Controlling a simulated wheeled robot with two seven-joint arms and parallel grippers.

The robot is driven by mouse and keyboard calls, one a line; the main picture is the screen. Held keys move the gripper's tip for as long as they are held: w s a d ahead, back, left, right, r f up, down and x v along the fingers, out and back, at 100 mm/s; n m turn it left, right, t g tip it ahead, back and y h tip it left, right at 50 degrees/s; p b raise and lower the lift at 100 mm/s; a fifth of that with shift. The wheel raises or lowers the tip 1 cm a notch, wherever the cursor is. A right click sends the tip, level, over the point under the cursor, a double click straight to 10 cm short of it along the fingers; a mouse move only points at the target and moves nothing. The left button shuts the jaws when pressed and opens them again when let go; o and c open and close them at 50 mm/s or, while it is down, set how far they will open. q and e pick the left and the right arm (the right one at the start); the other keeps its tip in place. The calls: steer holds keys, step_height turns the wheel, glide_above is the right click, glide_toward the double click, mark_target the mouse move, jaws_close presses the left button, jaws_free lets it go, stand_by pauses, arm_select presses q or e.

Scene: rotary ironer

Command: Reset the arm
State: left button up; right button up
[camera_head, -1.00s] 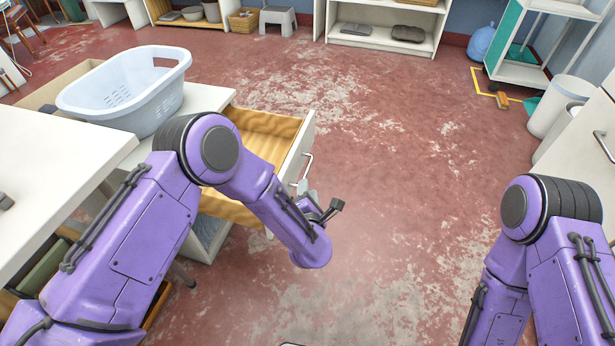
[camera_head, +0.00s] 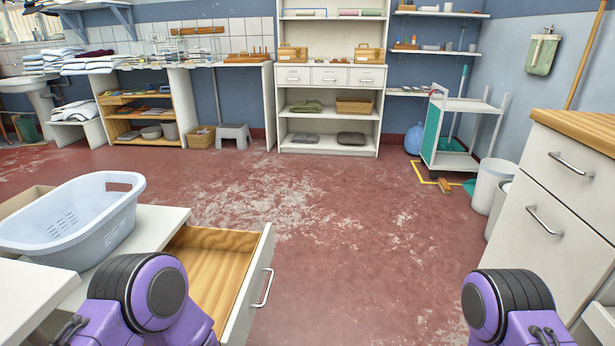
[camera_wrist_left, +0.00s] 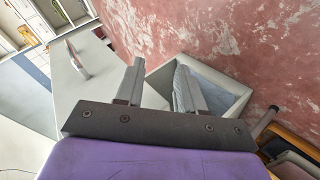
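My left gripper (camera_wrist_left: 158,88) shows in the left wrist view with its two grey fingers apart and nothing between them. Behind it are a pale panel with a bar handle (camera_wrist_left: 76,58) and an open grey box-like compartment with a bluish inside (camera_wrist_left: 232,98). In the head view only the upper parts of my two purple arms show at the bottom edge, and neither gripper is visible. The open wooden drawer (camera_head: 217,278) has a white front with a metal handle (camera_head: 263,288), just right of my left arm. My right gripper is hidden from both views.
A pale blue laundry basket (camera_head: 75,225) sits on the white cabinet (camera_head: 150,228) at left. A white drawer cabinet with a wooden top (camera_head: 560,190) stands close at right. A trolley (camera_head: 460,135) and white bins (camera_head: 490,185) stand behind it. The red floor (camera_head: 340,240) between is clear.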

arm_select(q)
steer(key=s+a+f+m+g+y, duration=0.1)
steer(key=s+a+f+m+g, duration=0.25)
steer(key=s+a, duration=0.6)
steer(key=s+a+f+m+g+y, duration=0.15)
steer(key=s+a+m+g, duration=0.35)
steer(key=s, duration=0.8)
step_height(320, 180, up, 22)
steer(key=s+a+n+p, duration=0.1)
steer(key=a+n+p, duration=0.1)
steer(key=p, duration=2)
steer(key=shift+s+t, duration=0.15)
steer(key=shift+t, duration=0.2)
steer(key=shift+s+a+f, duration=0.1)
steer(key=shift+a, duration=0.05)
